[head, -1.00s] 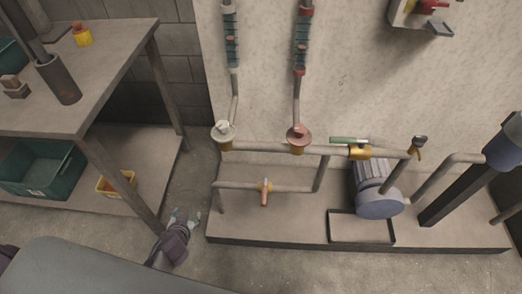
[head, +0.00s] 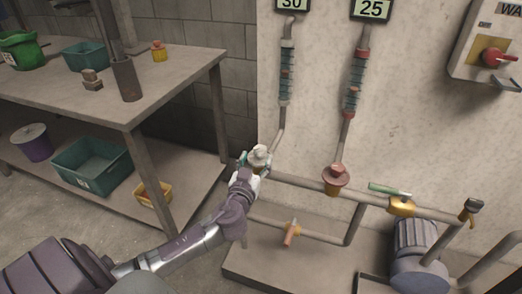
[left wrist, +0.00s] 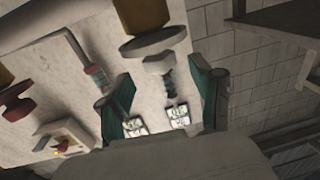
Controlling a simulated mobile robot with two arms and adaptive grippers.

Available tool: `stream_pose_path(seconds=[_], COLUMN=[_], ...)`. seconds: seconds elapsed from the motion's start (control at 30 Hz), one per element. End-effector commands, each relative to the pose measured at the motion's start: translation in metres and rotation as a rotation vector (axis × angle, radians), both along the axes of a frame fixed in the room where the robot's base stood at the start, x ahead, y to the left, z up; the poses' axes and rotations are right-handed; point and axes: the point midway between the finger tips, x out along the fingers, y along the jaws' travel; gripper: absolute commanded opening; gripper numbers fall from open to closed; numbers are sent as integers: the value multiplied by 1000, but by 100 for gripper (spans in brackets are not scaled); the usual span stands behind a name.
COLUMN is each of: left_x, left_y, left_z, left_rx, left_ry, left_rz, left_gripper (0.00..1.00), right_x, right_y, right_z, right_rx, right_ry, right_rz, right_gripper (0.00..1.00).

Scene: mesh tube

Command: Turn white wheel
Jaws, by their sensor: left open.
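The white wheel (head: 259,153) sits on a yellow valve body at the left end of the horizontal pipe. My left gripper (head: 250,165) is right at it, reaching up from the lower left, and partly covers the valve. In the left wrist view the wheel's pale knob (left wrist: 158,64) and darker disc appear upside down, between the spread green fingertips of my left gripper (left wrist: 160,80). The fingers are open; I cannot tell whether they touch the wheel. My right gripper is not in view.
A red wheel (head: 336,176) stands to the right on the same pipe, with a green-handled valve (head: 390,190) beyond it. An orange-handled valve (head: 291,232) is on the lower pipe. A workbench (head: 180,85) stands left. The wall (head: 425,120) is close behind the pipes.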

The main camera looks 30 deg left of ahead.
Motion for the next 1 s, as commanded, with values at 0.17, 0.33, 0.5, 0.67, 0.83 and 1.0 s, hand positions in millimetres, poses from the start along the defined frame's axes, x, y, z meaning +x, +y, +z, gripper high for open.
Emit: stream_pose_path(seconds=[0.17, 0.33, 0.5, 0.67, 0.83, 1.0], left_x=[30, 45, 48, 48, 48, 48], left_y=[10, 15, 16, 16, 16, 16], left_z=[0, 0, -1, -1, -1, -1], left_rx=[1, -1, -2, -2, -2, -2], left_ry=[-1, 0, 2, 2, 2, 2], left_rz=[1, 0, -1, -1, -1, -1], left_gripper=[65, 65, 65, 65, 40, 12], right_x=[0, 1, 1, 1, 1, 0], right_y=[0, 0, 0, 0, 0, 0], right_z=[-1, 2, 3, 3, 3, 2], right_rx=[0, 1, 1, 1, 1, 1], right_ry=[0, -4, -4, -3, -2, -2], right_rz=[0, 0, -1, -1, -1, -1], right_gripper=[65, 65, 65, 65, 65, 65])
